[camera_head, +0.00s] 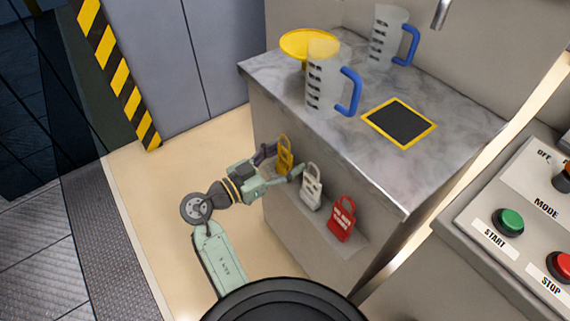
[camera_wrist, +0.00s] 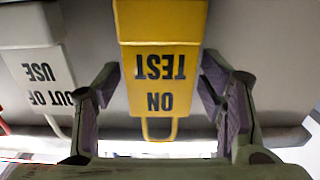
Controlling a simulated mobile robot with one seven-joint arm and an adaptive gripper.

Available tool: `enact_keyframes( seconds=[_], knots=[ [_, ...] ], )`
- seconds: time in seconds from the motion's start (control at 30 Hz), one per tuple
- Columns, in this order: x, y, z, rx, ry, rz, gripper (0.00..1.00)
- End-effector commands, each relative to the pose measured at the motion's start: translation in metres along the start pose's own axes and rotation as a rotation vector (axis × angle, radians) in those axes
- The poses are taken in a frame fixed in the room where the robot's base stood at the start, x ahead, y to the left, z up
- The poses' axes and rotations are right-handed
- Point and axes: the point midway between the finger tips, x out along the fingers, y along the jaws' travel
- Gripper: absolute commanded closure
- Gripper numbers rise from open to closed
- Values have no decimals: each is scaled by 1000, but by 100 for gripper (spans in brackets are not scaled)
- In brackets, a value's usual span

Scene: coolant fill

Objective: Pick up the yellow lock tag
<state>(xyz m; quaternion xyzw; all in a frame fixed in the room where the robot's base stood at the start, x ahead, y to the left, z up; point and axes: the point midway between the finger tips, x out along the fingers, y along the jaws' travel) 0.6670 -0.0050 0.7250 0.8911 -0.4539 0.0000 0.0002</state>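The yellow lock tag (camera_head: 285,157) hangs on the front face of the counter, leftmost in a row of tags. In the wrist view it (camera_wrist: 160,60) appears upside down, with the words "ON TEST". My gripper (camera_head: 277,163) is at the yellow tag. In the wrist view my gripper (camera_wrist: 160,100) is open, with one finger on each side of the tag. Small gaps show between the fingers and the tag's edges.
A white tag (camera_head: 311,187), "OUT OF USE" in the wrist view, hangs close to the right, then a red tag (camera_head: 342,218). Two jugs with blue handles, one near (camera_head: 325,85) and one far (camera_head: 385,40), and a yellow funnel-like dish (camera_head: 300,42) stand on the counter (camera_head: 440,160).

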Motion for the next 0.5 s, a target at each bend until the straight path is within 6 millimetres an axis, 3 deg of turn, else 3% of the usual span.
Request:
enact_keyframes(
  seconds=[0.5],
  knots=[
    [0, 0, 0, 0, 0, 0, 73]
  ],
)
